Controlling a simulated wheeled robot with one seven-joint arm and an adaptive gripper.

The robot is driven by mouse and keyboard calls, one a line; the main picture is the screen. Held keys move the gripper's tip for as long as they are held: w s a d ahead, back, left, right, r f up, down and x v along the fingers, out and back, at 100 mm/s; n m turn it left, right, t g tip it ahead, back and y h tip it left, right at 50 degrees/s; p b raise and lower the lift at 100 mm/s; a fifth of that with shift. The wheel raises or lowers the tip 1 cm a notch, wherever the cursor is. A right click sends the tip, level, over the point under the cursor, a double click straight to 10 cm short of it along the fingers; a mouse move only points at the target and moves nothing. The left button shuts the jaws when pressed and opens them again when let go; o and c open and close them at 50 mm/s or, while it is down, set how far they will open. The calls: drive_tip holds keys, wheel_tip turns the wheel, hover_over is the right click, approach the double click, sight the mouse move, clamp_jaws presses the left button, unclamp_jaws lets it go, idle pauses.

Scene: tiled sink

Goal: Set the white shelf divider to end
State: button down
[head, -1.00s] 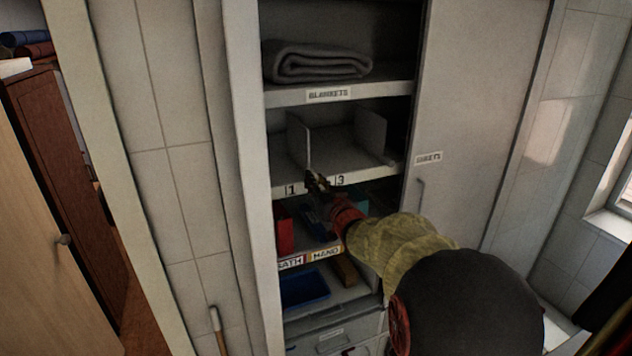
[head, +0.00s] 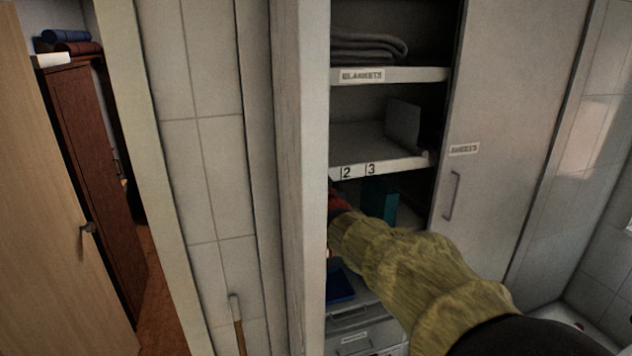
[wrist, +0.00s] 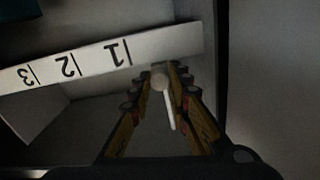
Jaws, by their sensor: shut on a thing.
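The white shelf divider shows in the wrist view as a thin pale edge (wrist: 169,115) with a round knob at its front. My gripper (wrist: 166,74) is shut on it, just beside mark 1 on the numbered shelf edge (wrist: 75,62), which appears upside down. The shelf edge (head: 380,166) shows marks 2 and 3 there. A second divider (head: 403,122) stands upright toward the shelf's right; a pale panel (wrist: 32,118) at the wrist view's left is probably it.
The cabinet's left frame (head: 300,180) stands between the head camera and my gripper. A side wall (wrist: 270,80) is close on the wrist view's right. Folded blankets (head: 368,45) lie above; a teal box (head: 380,200) stands below. The shelf between mark 2 and the second divider is clear.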

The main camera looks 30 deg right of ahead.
drive_tip(key=shift+w+a+r, duration=0.1)
drive_tip(key=shift+a, duration=0.2)
drive_tip(key=c, duration=1.8)
unclamp_jaws()
drive_tip(key=shift+o, duration=0.8)
drive_tip(key=v, duration=1.2)
drive_tip(key=shift+c, duration=0.5)
